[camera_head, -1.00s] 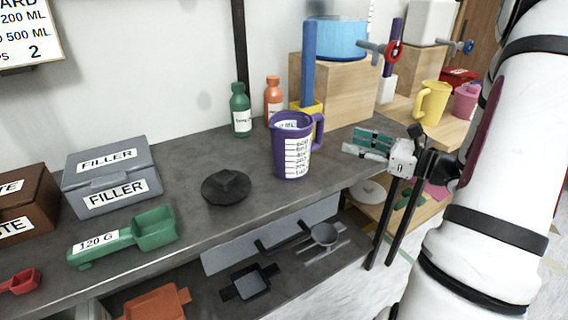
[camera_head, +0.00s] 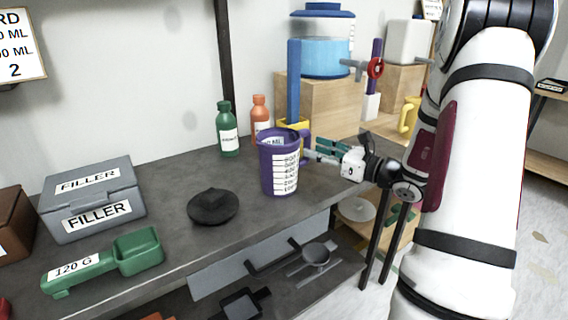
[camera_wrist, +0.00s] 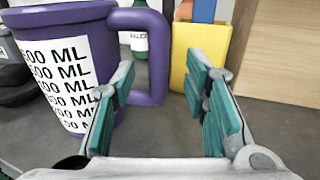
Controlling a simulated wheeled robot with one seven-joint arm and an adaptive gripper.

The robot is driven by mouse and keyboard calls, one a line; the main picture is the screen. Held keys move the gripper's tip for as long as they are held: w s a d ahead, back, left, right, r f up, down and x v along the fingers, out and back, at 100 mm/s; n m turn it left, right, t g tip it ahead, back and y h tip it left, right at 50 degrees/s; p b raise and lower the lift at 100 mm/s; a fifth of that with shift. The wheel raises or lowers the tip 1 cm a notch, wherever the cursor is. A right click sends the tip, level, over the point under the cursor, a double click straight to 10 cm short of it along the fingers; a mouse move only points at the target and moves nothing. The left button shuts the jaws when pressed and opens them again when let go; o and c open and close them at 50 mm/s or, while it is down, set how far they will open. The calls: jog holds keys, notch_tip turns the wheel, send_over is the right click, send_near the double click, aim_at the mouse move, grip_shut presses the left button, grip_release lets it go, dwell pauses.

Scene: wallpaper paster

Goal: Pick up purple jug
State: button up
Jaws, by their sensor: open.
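The purple jug (camera_head: 279,172) stands upright on the grey counter, with a white measuring label facing front and its handle on the right. In the wrist view the jug (camera_wrist: 108,40) fills the left side, and its handle (camera_wrist: 158,55) reaches in ahead of the left finger. My gripper (camera_head: 318,150) is right of the jug, level with its handle. In the wrist view my gripper (camera_wrist: 160,100) is open, with teal pads apart and nothing clearly held between them. The left finger overlaps the jug's label in that view; I cannot tell whether it touches.
A green bottle (camera_head: 228,130) and an orange bottle (camera_head: 260,113) stand behind the jug. A yellow container (camera_head: 297,127) is close behind it. A black lid (camera_head: 212,206), green scoop (camera_head: 137,252) and grey filler box (camera_head: 92,205) lie left. Wooden blocks (camera_head: 330,108) stand behind my gripper.

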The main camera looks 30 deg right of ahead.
aim_at(310, 147)
jog(key=x, duration=0.3)
jog(key=shift+w+a+b, duration=0.15)
jog(key=shift+w+b, duration=0.2)
jog(key=shift+w, duration=0.05)
jog(key=shift+c, duration=0.5)
grip_shut()
jog(key=shift+r, duration=0.25)
